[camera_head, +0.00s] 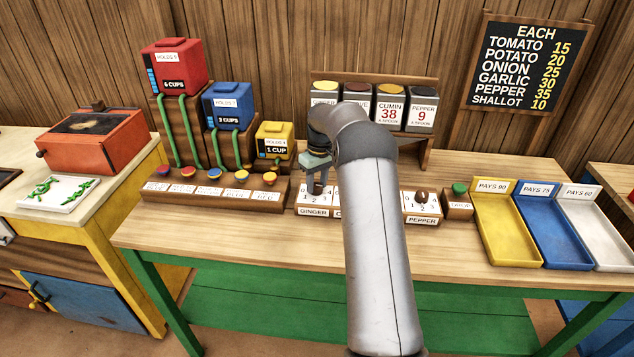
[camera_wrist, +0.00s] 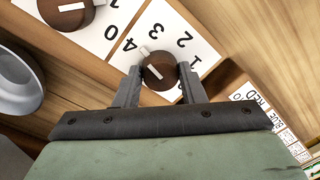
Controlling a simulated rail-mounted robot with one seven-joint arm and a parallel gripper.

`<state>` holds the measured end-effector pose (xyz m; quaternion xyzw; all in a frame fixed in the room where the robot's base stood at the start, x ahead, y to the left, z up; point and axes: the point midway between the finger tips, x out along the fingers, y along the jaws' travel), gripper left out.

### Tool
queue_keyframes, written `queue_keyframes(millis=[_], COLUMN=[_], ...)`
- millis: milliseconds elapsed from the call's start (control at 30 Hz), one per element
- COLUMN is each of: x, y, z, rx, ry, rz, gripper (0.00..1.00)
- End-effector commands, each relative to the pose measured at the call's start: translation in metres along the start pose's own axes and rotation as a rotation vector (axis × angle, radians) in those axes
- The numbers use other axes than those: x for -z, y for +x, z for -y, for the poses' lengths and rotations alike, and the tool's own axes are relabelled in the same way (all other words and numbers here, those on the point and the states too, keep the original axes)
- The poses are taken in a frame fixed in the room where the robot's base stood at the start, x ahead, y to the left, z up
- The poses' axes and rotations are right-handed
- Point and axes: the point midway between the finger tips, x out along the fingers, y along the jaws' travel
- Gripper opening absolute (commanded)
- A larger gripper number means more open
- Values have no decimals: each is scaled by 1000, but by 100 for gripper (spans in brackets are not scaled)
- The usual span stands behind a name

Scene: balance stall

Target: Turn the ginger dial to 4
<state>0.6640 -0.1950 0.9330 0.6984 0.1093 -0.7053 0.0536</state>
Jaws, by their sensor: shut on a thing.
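The ginger dial (camera_head: 315,200) is a white plate with a brown knob, labelled GINGER, at the left end of the dial row. In the wrist view its brown knob (camera_wrist: 160,74) sits between the two fingers of my gripper (camera_wrist: 158,82), which is shut on it. The knob's white pointer mark is turned to the upper left, towards the 3 and 4 side; its exact setting is hard to tell. In the head view my gripper (camera_head: 317,186) comes down onto the dial from above and hides most of the knob.
A neighbouring dial knob (camera_wrist: 68,10) is close by in the wrist view. The pepper dial (camera_head: 422,203) and a green button (camera_head: 459,189) lie right of my arm. A block of coloured buttons (camera_head: 214,192) stands left. Spice jars (camera_head: 390,107) stand behind on a rack.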

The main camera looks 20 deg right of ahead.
Motion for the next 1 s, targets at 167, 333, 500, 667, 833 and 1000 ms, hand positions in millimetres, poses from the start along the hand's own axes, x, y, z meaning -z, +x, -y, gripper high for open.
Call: queue_keyframes(millis=[167,333,500,667,833,1000], x=[1,1,1,1,1,1], y=[-2,-1,-1,-1,-1,-1], z=[0,0,0,0,0,0], rx=[-1,0,0,0,-1,-1], ry=[-103,-167,-199,-209,-210,-209], rz=[5,11,14,15,15,15], gripper=[14,14,14,14,14,48])
